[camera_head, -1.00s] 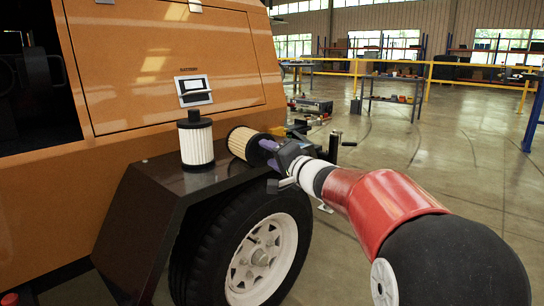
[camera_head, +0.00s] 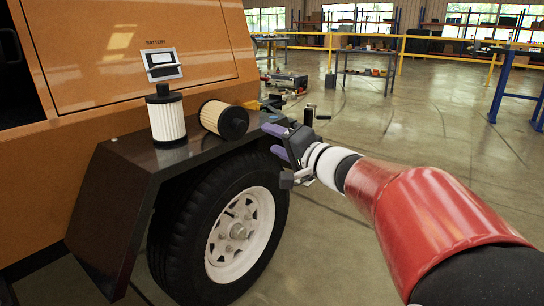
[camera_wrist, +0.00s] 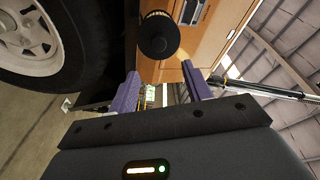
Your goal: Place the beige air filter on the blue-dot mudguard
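The beige air filter (camera_head: 215,116) lies on its side on top of the black mudguard (camera_head: 122,153), its dark end cap facing my arm. My gripper (camera_head: 275,141) is to the right of that cap, apart from it, with its purple fingers spread and nothing between them. In the wrist view the filter's dark cap (camera_wrist: 158,36) shows beyond the open fingers (camera_wrist: 160,88). A whiter filter (camera_head: 167,118) with a black cap stands upright on the mudguard, left of the beige one.
The orange body panel (camera_head: 120,60) with a battery switch rises behind the filters. A tyre with a white wheel (camera_head: 240,232) is under the mudguard. A workbench (camera_head: 365,68) and yellow railing stand farther back.

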